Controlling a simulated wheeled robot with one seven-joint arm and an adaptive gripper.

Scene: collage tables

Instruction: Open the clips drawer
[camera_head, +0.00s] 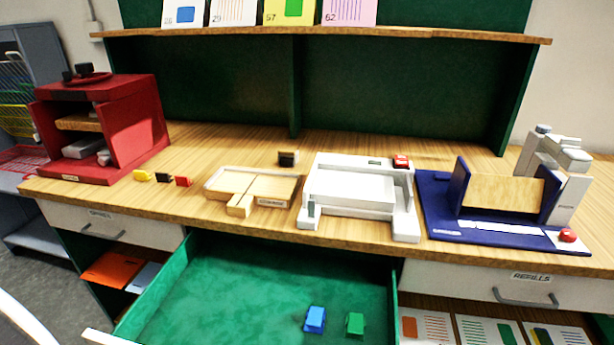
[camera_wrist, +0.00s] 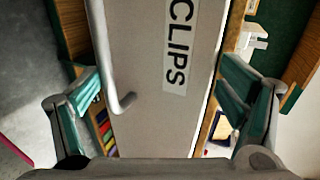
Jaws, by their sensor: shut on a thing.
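The clips drawer (camera_head: 240,262) is pulled out below the middle of the table in the head view, its green inside showing. A blue clip (camera_head: 315,319) and a green clip (camera_head: 355,323) lie in it. In the wrist view its pale front (camera_wrist: 140,130) carries a CLIPS label and a grey bar handle (camera_wrist: 113,90). My gripper (camera_wrist: 160,88) has its teal-padded fingers wide apart, one at each side of this front. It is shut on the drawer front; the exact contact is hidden. The gripper does not show in the head view.
A closed REFILLS drawer (camera_head: 490,287) is at right and another closed drawer (camera_head: 115,227) at left. On the table (camera_head: 225,150) stand a red shelf unit (camera_head: 135,130), a wooden tray (camera_head: 265,187), a white device (camera_head: 350,190) and a blue device (camera_head: 440,205).

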